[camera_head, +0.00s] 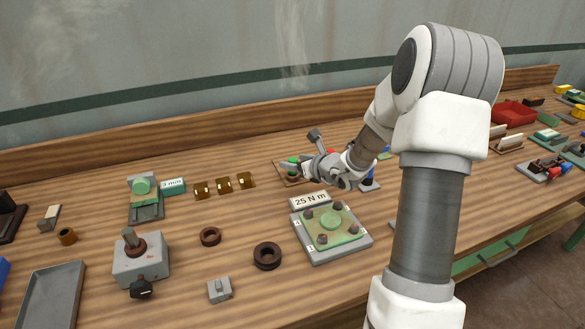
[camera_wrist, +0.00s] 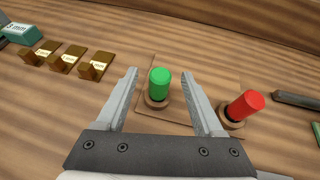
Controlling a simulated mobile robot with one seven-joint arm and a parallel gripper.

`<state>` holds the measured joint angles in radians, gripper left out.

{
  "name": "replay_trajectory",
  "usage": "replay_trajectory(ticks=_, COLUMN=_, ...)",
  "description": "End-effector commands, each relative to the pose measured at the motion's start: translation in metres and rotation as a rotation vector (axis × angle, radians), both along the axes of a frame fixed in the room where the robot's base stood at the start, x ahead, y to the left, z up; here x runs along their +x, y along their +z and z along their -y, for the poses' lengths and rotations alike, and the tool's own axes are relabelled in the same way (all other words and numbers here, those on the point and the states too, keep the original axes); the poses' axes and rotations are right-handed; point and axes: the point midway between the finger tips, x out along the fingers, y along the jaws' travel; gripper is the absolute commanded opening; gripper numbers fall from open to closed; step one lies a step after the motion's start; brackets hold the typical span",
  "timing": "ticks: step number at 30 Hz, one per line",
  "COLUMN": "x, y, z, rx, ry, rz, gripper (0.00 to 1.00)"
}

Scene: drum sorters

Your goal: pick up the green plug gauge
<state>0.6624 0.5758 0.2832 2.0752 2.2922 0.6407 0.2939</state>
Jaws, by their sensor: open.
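The green plug gauge (camera_wrist: 159,83) is a bright green cylinder standing upright in a round brown ring holder on a wooden board (camera_wrist: 181,125). In the wrist view my gripper (camera_wrist: 165,75) is open, with one finger on each side of the green plug gauge and gaps between them. In the head view my gripper (camera_head: 287,168) is at the back of the bench, and only a little green of the gauge (camera_head: 292,160) shows beside it. A red plug gauge (camera_wrist: 246,105) leans in a similar ring just right of the right finger.
Several brass blocks (camera_wrist: 67,58) stand left of the gripper. A plate with a green panel (camera_head: 333,227) and a "25 N m" sign (camera_head: 310,199) lie in front. A dark-headed tool (camera_head: 315,136) rises behind my gripper. Bare bench lies before the brass blocks.

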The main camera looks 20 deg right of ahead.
Motion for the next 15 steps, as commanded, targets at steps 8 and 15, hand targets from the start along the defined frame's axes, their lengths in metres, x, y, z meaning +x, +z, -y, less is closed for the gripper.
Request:
replay_trajectory(ticks=8, x=0.018, y=-0.011, z=-0.004, rx=0.000, ry=0.000, rz=-0.002, gripper=0.69)
replay_trajectory(ticks=15, x=0.018, y=-0.011, z=-0.003, rx=-0.001, ry=-0.001, rz=-0.002, gripper=0.53)
